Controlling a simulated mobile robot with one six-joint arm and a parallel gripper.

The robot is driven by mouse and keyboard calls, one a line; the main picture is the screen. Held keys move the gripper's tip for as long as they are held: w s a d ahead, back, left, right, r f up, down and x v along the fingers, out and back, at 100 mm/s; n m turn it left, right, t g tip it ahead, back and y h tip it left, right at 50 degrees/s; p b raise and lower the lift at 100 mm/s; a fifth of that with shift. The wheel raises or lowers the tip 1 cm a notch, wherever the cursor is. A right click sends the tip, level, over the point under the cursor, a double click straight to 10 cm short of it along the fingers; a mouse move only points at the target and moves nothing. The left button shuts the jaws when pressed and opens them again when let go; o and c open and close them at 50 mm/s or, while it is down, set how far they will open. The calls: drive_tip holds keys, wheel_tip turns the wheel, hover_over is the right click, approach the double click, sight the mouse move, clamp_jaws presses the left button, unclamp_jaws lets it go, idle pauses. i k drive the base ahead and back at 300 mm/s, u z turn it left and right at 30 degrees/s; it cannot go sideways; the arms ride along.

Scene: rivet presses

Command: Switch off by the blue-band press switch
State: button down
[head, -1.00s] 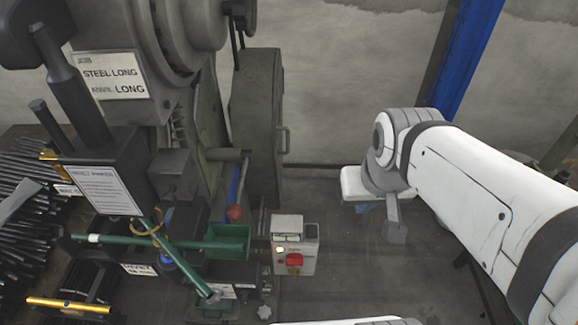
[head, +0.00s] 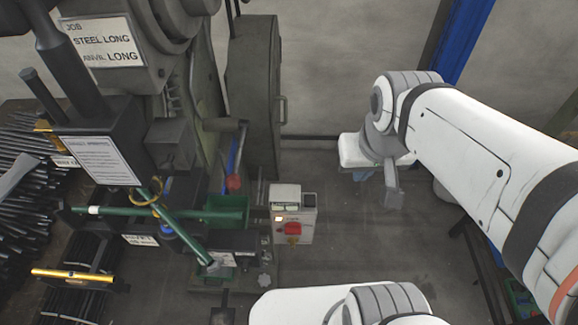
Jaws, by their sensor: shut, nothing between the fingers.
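The switch box (head: 292,212) is a small pale box at the foot of the press (head: 205,95), in the lower middle of the head view. It has a red knob (head: 292,229) on its front and a small lit lamp (head: 278,219) beside it. A blue strip (head: 231,158) shows on the press behind a red ball; I cannot tell whether it is the press's band. My gripper (head: 393,190) appears as a small grey block hanging at the end of my arm, shut and empty. It is to the right of the switch box, apart from it, with its fingertips hard to make out.
Green bars and a green tray (head: 228,209) stand left of the switch box. Dark rods (head: 30,190) lie at the far left. A blue post (head: 466,45) rises at the back right. The floor between box and gripper looks clear.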

sight(293, 229)
drive_tip(key=k, duration=0.5)
drive_tip(key=u, duration=0.65)
drive_tip(key=i, duration=0.45)
drive_tip(key=z, duration=1.4)
drive_tip(key=k, duration=1.05)
drive_tip(key=z, duration=0.4)
